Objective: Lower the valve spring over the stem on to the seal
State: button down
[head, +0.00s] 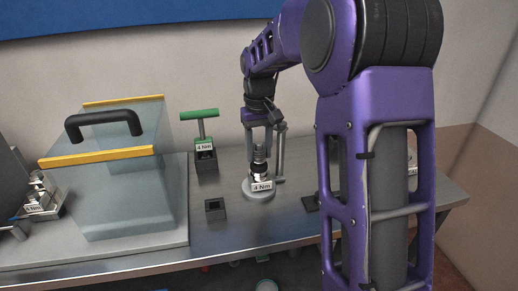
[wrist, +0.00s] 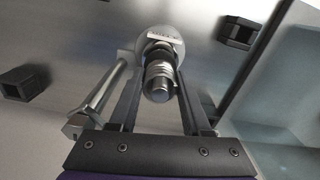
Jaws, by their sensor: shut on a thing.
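In the head view my gripper (head: 260,147) is above a round grey base (head: 247,192) with a "4 Nm" tag (head: 262,186). The spring (head: 259,155) looks upright and in line with the base.
A metal post (head: 281,150) stands close to the right of my gripper. A green T-handled tool (head: 200,130) in a black holder and a small black square socket (head: 215,209) are to the left. A clear box (head: 120,195) with a black handle stands further left.

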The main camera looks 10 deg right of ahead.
jog(key=shift+f+b, duration=0.3)
jog(key=shift+f, duration=0.3)
jog(key=shift+c, duration=1.4)
grip_release()
jog(key=shift+r, duration=0.1)
notch_tip(320, 180, up, 17)
jog(key=p, duration=0.3)
jog(key=shift+r, duration=0.2)
